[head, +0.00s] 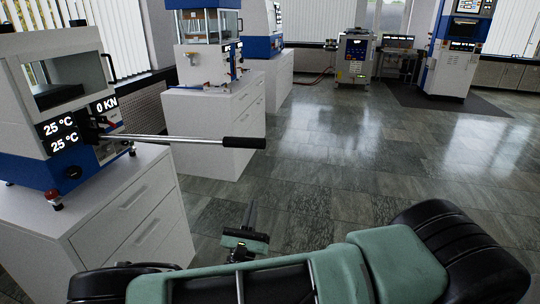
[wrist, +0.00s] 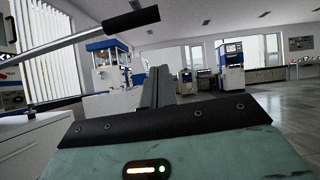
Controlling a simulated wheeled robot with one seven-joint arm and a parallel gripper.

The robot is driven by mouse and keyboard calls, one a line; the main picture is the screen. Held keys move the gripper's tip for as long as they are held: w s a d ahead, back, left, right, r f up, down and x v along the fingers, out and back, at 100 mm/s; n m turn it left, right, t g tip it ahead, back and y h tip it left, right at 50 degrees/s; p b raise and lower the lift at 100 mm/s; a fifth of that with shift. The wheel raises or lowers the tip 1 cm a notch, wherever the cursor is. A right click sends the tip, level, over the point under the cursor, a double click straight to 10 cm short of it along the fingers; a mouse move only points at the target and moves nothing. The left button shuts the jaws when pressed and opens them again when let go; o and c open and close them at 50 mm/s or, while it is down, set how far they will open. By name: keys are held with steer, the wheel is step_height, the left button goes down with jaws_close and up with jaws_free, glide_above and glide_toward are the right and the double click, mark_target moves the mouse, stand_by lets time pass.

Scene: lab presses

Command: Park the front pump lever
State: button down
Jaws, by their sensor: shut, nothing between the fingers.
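The front pump lever (head: 180,138) is a long metal rod with a black grip (head: 243,143). It sticks out to the right, nearly level, from the front press (head: 40,135) on the left and reaches past its cabinet over the floor. In the wrist view the lever (wrist: 72,40) crosses the upper left, its black grip (wrist: 132,22) above and left of the fingers. My gripper (head: 250,212) is shut and empty, below the grip in the head picture and apart from it. Its closed fingers (wrist: 158,78) point forward in the wrist view.
The front press stands on a white drawer cabinet (head: 130,208), with a red knob (head: 53,196) at its corner. A second press (head: 208,55) on a cabinet stands behind. More machines line the back. The tiled floor (head: 330,140) to the right is clear.

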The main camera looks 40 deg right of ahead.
steer(key=r+p+x, duration=0.1)
steer(key=p+x, duration=0.1)
steer(key=x, duration=0.4)
steer(key=a+r+p+x, duration=0.1)
steer(key=p+x, duration=0.1)
steer(key=x, duration=0.4)
steer(key=shift+r+t, duration=0.4)
steer(key=shift+r, duration=0.15)
steer(key=shift+s, duration=0.1)
